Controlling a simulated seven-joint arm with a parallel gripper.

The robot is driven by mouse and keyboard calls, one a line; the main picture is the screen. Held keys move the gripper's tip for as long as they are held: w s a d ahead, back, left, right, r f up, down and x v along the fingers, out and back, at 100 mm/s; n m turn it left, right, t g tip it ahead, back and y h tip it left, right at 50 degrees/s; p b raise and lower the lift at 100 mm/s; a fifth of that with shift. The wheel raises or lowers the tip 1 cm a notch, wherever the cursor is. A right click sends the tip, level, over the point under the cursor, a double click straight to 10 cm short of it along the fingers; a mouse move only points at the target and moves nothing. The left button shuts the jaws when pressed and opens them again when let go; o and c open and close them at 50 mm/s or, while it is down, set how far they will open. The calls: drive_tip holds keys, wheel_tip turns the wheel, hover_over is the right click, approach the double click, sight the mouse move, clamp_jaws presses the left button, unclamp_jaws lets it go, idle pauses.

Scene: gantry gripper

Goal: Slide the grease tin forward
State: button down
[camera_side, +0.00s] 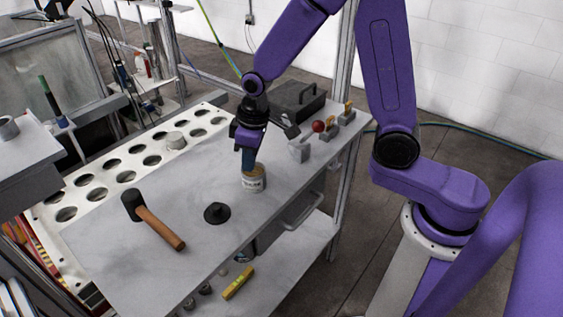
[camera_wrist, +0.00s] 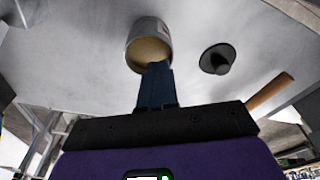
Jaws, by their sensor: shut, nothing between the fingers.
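The grease tin (camera_side: 254,183) is a small pale round tin with a printed label, standing upright on the grey workbench (camera_side: 190,190). In the wrist view the tin (camera_wrist: 134,50) shows an open top with tan contents. My gripper (camera_side: 249,166) points down at the tin, with its blue fingers closed together and nothing between them. In the wrist view the fingertips (camera_wrist: 157,68) overlap the tin's near rim. I cannot tell whether they touch the rim, reach inside or stand just beside it.
A black disc with a knob (camera_side: 216,214) and a hammer with a wooden handle (camera_side: 160,227) lie left of the tin. A dark toolbox (camera_side: 297,101) and small tools on grey blocks (camera_side: 300,150) stand behind. A white perforated panel (camera_side: 100,180) borders the bench's far left.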

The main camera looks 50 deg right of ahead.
drive_tip(key=s+d, duration=0.1)
drive_tip(key=s, duration=0.1)
drive_tip(key=s+d, duration=0.2)
drive_tip(key=s, duration=0.1)
drive_tip(key=shift+s, duration=0.35)
drive_tip(key=shift+s+d, duration=0.1)
drive_tip(key=shift+d, duration=0.05)
drive_tip(key=shift+s+d, duration=0.45)
drive_tip(key=shift+s, duration=0.4)
drive_tip(key=shift+s+d, duration=0.4)
drive_tip(key=shift+s, duration=0.45)
drive_tip(key=s+r+n, duration=0.3)
drive_tip(key=s+r, duration=0.1)
drive_tip(key=s, duration=0.4)
drive_tip(key=s+r+n+g, duration=0.1)
drive_tip(key=s+r+n, duration=0.2)
drive_tip(key=s, duration=0.4)
drive_tip(key=shift+s+d+r+n, duration=0.35)
drive_tip(key=shift+s+r+n, duration=0.05)
drive_tip(key=shift+n, duration=0.1)
